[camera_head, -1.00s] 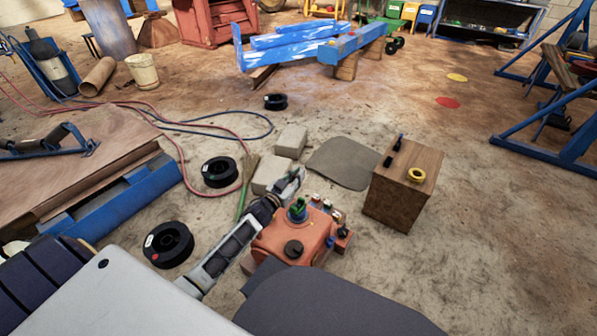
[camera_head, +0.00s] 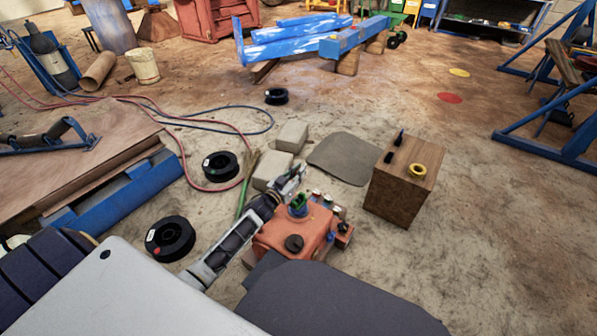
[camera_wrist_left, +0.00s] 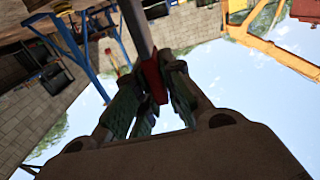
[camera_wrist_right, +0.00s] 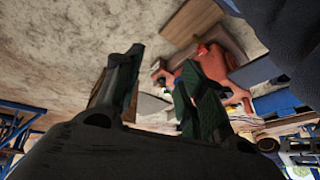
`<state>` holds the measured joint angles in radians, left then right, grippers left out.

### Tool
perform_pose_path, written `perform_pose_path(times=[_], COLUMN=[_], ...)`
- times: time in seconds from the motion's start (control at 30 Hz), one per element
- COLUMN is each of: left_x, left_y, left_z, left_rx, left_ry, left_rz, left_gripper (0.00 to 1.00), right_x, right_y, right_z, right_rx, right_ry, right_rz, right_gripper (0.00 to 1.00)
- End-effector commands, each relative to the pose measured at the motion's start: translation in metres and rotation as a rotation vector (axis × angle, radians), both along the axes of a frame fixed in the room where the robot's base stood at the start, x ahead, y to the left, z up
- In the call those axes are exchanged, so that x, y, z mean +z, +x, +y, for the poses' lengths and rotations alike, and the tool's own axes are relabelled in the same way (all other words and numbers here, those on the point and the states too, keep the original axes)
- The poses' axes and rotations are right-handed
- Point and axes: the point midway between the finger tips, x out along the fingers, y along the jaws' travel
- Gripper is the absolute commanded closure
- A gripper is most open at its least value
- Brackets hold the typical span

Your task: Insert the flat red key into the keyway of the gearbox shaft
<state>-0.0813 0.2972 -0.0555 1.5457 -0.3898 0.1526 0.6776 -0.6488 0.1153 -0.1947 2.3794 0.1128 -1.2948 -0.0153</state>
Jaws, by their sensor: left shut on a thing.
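The flat red key (camera_wrist_left: 153,80) is gripped between the green-padded fingers of my left gripper (camera_wrist_left: 150,92) in the left wrist view. A grey bar (camera_wrist_left: 136,28), which looks like the shaft, runs just beyond the key; I cannot tell whether they touch, and the keyway is not visible. In the head view, my left gripper (camera_head: 292,182) is just above and beside the orange gearbox (camera_head: 282,232), close to a green part on its top. My right gripper (camera_wrist_right: 162,75) is open and empty in the right wrist view, with the gearbox (camera_wrist_right: 212,68) beyond its fingers.
Black spools (camera_head: 170,238) and hoses are at left.

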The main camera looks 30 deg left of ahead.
Motion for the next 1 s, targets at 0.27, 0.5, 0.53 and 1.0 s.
perform_pose_path(times=[0.27,0.5,0.53,1.0], left_x=[-0.013,-0.023,-0.025,-0.04], left_y=[0.0,0.0,0.0,0.0], left_z=[0.0,0.0,0.0,0.0], left_rx=[-0.001,-0.001,-0.001,0.0], left_ry=[0.0,0.001,0.001,0.0], left_rz=[-0.003,-0.002,-0.002,-0.003], left_gripper=[1.0,1.0,1.0,1.0], right_x=[-0.03,-0.044,-0.045,-0.066], right_y=[-0.003,-0.005,-0.004,0.002], right_z=[0.004,0.009,0.009,0.014], right_rx=[-0.005,-0.011,-0.012,-0.025], right_ry=[0.022,0.047,0.049,0.084], right_rz=[-0.002,-0.017,-0.021,-0.061], right_gripper=[0.6,0.6,0.6,0.6])
